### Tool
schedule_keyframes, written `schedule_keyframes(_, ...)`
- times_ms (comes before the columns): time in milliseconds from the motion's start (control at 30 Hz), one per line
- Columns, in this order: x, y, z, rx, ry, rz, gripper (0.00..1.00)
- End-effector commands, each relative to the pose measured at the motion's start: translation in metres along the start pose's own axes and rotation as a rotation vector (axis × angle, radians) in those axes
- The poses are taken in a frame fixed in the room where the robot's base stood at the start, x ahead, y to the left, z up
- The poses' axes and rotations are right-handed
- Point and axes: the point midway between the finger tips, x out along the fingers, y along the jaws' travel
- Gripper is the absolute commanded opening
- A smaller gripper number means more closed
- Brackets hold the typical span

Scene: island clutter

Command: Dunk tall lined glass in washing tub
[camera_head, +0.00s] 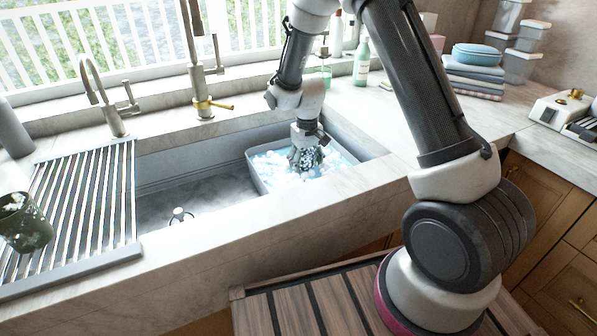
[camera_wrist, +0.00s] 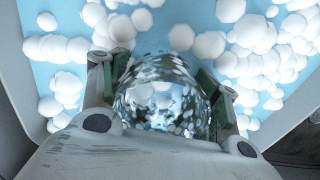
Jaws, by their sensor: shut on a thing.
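My gripper (camera_head: 306,158) points down into the washing tub (camera_head: 259,176), a grey tub of blue water and white foam set in the right part of the sink. In the wrist view my gripper (camera_wrist: 160,95) is shut on the tall lined glass (camera_wrist: 160,88), a clear glass with a speckled, reflective look, with one finger on each side. The glass is seen nearly end-on, among white suds and blue water; how deep it sits cannot be told. In the head view the glass is mostly hidden by the gripper and foam.
A drying rack (camera_head: 75,210) lies left of the sink, with a dark green cup (camera_head: 24,222) at its left edge. Two taps stand behind the sink, one brass-handled (camera_head: 202,105). Bottles (camera_head: 361,62) and folded cloths (camera_head: 473,75) stand on the counter behind and right.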

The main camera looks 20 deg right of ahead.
Motion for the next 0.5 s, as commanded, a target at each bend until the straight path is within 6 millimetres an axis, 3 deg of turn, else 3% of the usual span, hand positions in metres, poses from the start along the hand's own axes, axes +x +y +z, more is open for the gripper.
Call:
schedule_keyframes(267, 0.000, -0.001, -0.001, 0.000, 0.000, 0.000, 0.29)
schedule_keyframes(500, 0.000, -0.016, -0.003, -0.003, 0.000, 0.000, 0.29)
